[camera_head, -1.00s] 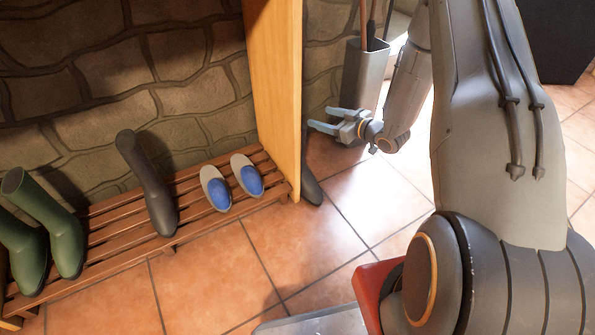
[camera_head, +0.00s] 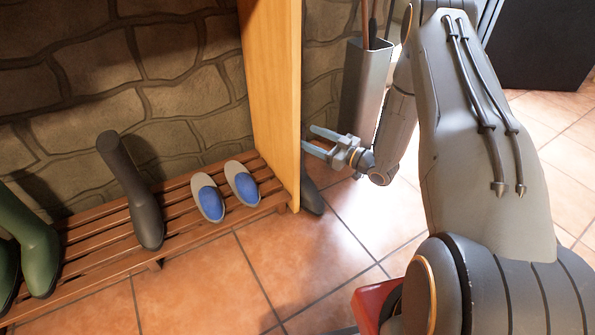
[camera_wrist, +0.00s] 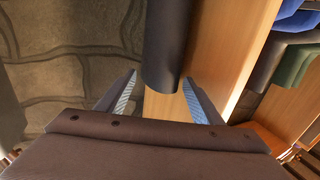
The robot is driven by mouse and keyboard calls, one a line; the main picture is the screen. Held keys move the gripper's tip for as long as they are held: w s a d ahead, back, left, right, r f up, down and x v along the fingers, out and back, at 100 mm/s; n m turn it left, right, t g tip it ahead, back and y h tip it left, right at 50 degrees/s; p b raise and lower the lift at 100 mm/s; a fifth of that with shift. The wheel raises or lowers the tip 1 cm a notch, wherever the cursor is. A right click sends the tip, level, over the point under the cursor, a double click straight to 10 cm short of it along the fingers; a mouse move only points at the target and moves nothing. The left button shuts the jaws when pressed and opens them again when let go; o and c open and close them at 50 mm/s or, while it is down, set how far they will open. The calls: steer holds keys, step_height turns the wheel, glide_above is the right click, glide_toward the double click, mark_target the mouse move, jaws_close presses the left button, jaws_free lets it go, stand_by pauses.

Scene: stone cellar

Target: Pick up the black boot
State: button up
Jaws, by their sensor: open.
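A dark boot (camera_head: 311,193) stands on the floor just right of the wooden side panel, mostly hidden behind the panel and my gripper. A second dark grey boot (camera_head: 133,196) leans on the slatted rack, its toe to the front. My gripper (camera_head: 311,141) is open beside the panel, its fingers pointing left, above the visible part of the floor boot. In the wrist view, a dark rounded shaft (camera_wrist: 166,45), seemingly the floor boot's, reaches down from the top between the two open fingers (camera_wrist: 160,98). I cannot tell whether they touch it.
The wooden panel (camera_head: 272,95) stands close left of my gripper. A grey metal stand (camera_head: 365,85) with sticks is behind it. The rack (camera_head: 95,232) holds blue-and-grey slippers (camera_head: 210,200) and green boots (camera_head: 35,250). Tiled floor (camera_head: 290,255) in front is clear.

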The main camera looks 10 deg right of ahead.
mark_target(304, 132)
steer(key=b+x, duration=0.1)
steer(key=x, duration=0.2)
steer(key=shift+a+r, duration=0.1)
steer(key=shift+a, duration=0.05)
jaws_close()
steer(key=shift+r, duration=0.1)
steer(key=shift+r, duration=0.15)
